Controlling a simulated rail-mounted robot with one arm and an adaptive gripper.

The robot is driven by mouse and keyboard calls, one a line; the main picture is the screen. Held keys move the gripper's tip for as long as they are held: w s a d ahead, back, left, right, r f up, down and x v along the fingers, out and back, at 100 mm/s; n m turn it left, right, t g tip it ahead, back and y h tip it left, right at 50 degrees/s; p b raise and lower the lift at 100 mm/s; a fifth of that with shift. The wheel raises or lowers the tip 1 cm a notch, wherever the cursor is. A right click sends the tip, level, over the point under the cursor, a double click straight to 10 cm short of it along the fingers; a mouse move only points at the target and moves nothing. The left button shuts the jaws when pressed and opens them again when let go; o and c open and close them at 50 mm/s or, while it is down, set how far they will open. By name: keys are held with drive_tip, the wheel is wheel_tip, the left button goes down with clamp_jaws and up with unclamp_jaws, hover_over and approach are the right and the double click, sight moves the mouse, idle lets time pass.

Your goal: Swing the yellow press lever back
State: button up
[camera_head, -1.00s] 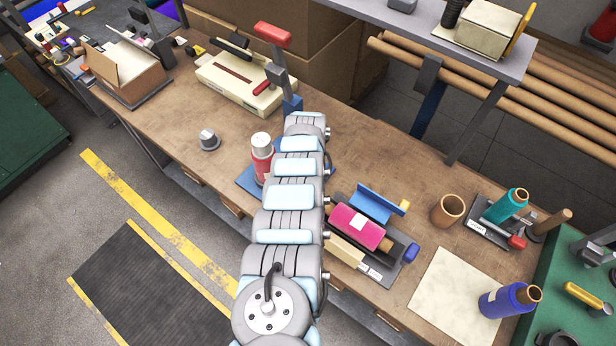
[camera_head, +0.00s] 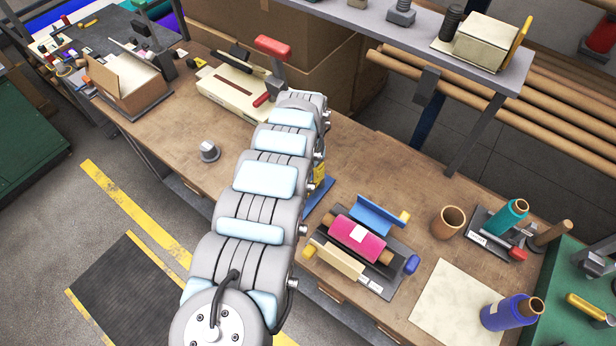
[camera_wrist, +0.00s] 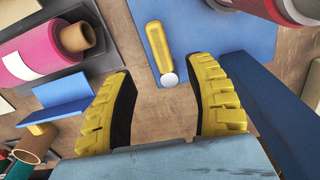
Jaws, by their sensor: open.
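My gripper (camera_wrist: 161,67) is open and empty in the wrist view, with yellow ribbed fingers. A yellow handle with a pale round end (camera_wrist: 158,48) lies on a blue mat (camera_wrist: 215,30) just beyond and between the fingertips, apart from them. In the head view my arm hides most of the gripper and part of the mat. I cannot clearly identify the yellow press lever. A yellow bar (camera_head: 522,40) leans beside a cream block on the shelf, and a yellow handle (camera_head: 588,306) is on the green bench at right. A red-handled press (camera_head: 277,55) stands at the back.
A pink roll (camera_head: 357,238) sits in a cradle; it also shows in the wrist view (camera_wrist: 35,55). A red cylinder (camera_wrist: 285,8) and a blue bar (camera_wrist: 272,110) flank the gripper's right side. Bare wood (camera_head: 385,175) lies behind the cradle.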

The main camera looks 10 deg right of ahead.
drive_tip(key=shift+r, duration=0.95)
